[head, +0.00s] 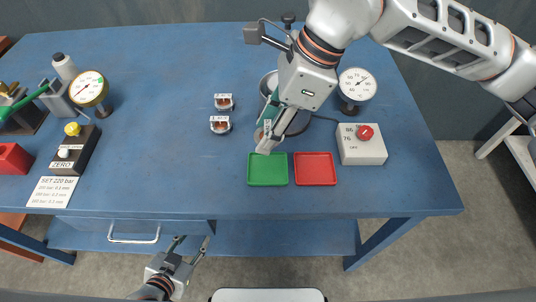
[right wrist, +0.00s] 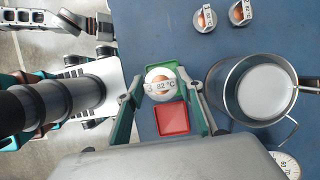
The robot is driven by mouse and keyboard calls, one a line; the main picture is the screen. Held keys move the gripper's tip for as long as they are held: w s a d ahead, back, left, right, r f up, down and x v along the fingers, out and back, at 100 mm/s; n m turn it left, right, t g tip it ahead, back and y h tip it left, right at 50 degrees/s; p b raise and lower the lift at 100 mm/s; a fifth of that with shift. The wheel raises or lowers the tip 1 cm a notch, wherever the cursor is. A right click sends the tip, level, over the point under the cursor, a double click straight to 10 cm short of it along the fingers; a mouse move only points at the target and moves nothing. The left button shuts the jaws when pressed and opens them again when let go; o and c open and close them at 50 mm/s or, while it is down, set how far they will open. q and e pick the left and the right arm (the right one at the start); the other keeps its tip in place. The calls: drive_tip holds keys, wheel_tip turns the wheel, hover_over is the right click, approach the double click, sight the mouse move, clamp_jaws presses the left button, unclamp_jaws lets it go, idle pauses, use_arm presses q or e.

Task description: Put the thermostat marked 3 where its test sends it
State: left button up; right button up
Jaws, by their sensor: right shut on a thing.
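The thermostat marked 3 (right wrist: 160,84) carries a white label reading "3 82 °C". My right gripper (head: 264,134) is shut on it and holds it above the green tray (head: 267,170); in the head view the fingers hide much of it. The red tray (head: 316,168) lies right of the green one, and both are empty of parts where visible. Two other thermostats, (head: 223,102) and (head: 220,124), stand on the table to the left. My left gripper (head: 191,247) is open and empty, in front of the table's front edge.
A metal pot (right wrist: 252,88) stands behind my right gripper, near a dial thermometer (head: 357,85). A control box (head: 362,150) with a red knob and "OFF" mark sits right of the trays. A gauge (head: 88,88), pump parts and a printed card (head: 52,192) occupy the left end.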

drive_tip(key=shift+f+b, duration=0.35)
drive_tip(key=shift+f, duration=4.05)
drive_tip(key=shift+f, duration=0.15)
drive_tip(key=o, duration=1.1)
drive_tip(key=p+v, duration=0.1)
drive_tip(key=v, duration=1.1)
